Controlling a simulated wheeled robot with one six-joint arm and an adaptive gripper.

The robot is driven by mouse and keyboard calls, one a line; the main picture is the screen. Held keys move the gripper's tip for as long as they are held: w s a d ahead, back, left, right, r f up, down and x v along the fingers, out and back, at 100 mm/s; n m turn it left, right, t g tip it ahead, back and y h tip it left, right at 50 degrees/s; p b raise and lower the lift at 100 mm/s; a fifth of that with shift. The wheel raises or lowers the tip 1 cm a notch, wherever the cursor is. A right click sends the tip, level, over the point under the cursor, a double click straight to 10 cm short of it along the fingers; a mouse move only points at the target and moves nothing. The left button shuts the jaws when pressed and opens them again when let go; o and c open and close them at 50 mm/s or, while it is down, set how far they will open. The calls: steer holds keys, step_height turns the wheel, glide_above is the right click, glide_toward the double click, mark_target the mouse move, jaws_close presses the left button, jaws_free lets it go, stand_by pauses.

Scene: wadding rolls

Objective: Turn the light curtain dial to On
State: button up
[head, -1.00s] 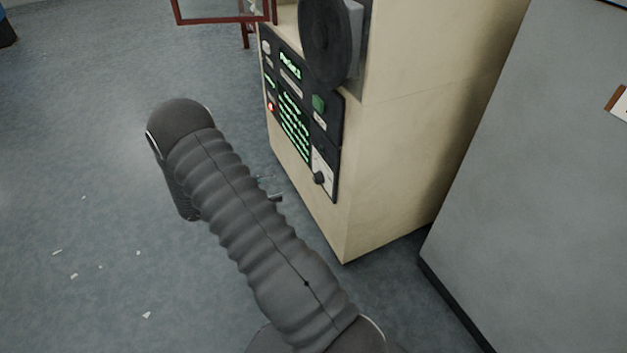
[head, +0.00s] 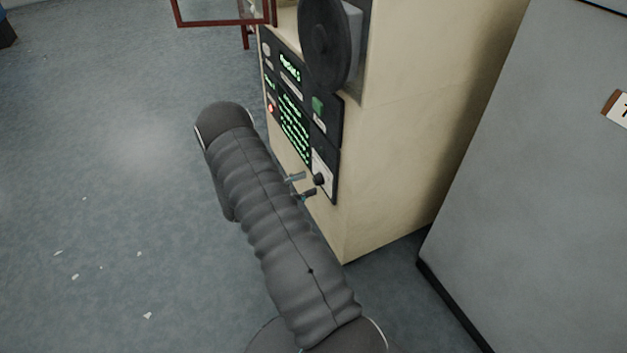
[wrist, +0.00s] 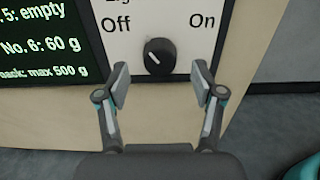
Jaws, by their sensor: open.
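The light curtain dial (wrist: 159,57) is a round black knob on a white plate (wrist: 178,18), with "Off" at its upper left and "On" at its upper right. Its white mark points to the upper left, toward "Off". In the head view the dial (head: 319,180) sits low on the machine's control panel. My gripper (wrist: 161,80) is open, with one finger at each side just short of the dial and nothing between them. In the head view the fingertips (head: 304,185) are close to the dial, partly hidden behind my arm.
A black screen with green text (wrist: 40,42) lies left of the dial. A green button (head: 318,104) and a large dark disc (head: 326,42) are above it on the beige machine (head: 390,170). A grey cabinet (head: 530,190) stands at the right. Floor at left is open.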

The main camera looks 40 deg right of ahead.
mark_target(318, 179)
steer(key=shift+x, duration=1.45)
steer(key=c, duration=1.2)
steer(key=shift+o, duration=0.2)
steer(key=shift+f, duration=0.1)
steer(key=shift+s+m+b, duration=0.1)
steer(key=shift+m+b, duration=6.8)
steer(key=shift+m, duration=0.3)
